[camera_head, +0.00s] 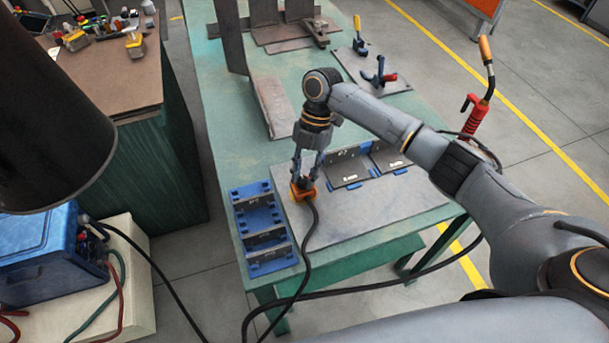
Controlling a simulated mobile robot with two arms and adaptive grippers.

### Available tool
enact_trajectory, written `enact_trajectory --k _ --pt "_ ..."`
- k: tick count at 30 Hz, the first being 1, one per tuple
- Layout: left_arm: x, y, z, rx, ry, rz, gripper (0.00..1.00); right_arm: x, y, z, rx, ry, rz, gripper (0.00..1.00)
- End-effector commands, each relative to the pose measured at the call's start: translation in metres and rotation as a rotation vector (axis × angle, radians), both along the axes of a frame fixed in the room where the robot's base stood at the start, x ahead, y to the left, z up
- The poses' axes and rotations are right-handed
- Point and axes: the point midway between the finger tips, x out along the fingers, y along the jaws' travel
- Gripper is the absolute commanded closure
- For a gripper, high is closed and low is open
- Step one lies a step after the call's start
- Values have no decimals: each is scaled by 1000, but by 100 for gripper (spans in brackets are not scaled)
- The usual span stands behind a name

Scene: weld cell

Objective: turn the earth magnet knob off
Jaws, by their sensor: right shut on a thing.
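The earth magnet (297,192) is a small orange block on the grey plate (345,226) on the green table. A black cable runs from it towards the table's front edge. My right gripper (306,178) points down from above and is shut on the magnet's dark knob (306,183). The fingers cover most of the knob, so its turned position cannot be told. My left gripper is not in view.
A blue rack (238,222) stands left of the magnet, and blue holders with dark plates (348,167) stand just behind it. Clamps (379,75) and steel parts (272,108) lie further back. A welding torch (473,115) stands at the right. A blue machine (45,255) is at the lower left.

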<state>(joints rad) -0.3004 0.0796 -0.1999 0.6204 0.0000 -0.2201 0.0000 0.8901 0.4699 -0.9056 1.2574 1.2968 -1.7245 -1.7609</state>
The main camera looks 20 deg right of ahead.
Motion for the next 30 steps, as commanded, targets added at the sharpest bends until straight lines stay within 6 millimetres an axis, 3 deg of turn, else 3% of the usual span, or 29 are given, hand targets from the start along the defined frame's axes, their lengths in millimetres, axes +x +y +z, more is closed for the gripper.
enact_trajectory --k 18,19,22,30 --pt "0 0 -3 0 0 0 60 0 0 0 -1 0 45 100" --pt "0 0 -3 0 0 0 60 0 0 0 -1 0 45 72" --pt "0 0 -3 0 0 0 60 0 0 0 -2 0 44 51" --pt "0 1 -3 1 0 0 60 0 0 0 -1 0 43 51"
